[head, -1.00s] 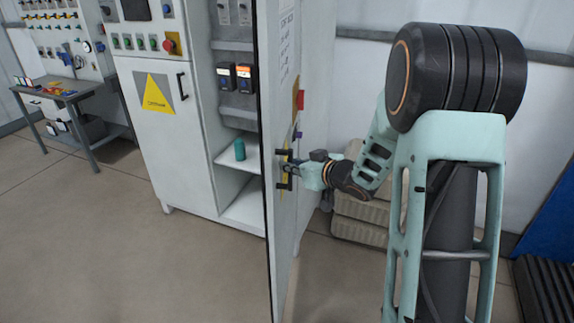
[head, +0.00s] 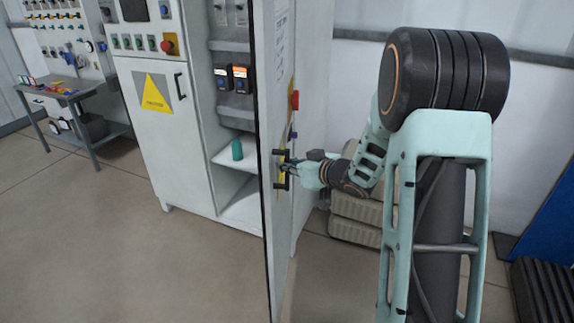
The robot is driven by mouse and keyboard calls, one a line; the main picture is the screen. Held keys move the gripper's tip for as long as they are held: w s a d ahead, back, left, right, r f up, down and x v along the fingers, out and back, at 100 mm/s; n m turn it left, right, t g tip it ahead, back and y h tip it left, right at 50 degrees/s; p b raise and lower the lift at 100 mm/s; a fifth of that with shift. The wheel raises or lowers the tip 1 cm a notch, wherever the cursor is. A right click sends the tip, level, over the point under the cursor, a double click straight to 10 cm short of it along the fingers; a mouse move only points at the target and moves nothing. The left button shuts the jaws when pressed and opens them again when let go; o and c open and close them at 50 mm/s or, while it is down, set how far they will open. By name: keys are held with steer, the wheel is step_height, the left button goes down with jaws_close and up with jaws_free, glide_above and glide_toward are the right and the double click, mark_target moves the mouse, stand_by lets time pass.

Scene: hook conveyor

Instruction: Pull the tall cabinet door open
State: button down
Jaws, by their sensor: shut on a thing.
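The tall cabinet door (head: 275,105) stands swung open, its edge toward me and its outer face turned right. A black bar handle (head: 279,153) is on that outer face. My gripper (head: 284,168) is at the handle from the right, shut on it; the fingertips are small and partly hidden by the handle. The tall cabinet (head: 196,140) stands behind and left of the door. Its open inside shows a shelf (head: 228,162) with a teal cylinder (head: 237,150) on it.
A closed white cabinet door with a yellow warning triangle (head: 156,93) is left of the opening. A workbench (head: 72,92) stands at far left. Beige stacked cases (head: 355,220) lie behind my arm. The floor (head: 130,265) in front and left is clear.

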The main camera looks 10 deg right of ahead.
steer(key=c, duration=2)
jaws_free()
steer(key=v, duration=1.2)
steer(key=shift+f, duration=0.1)
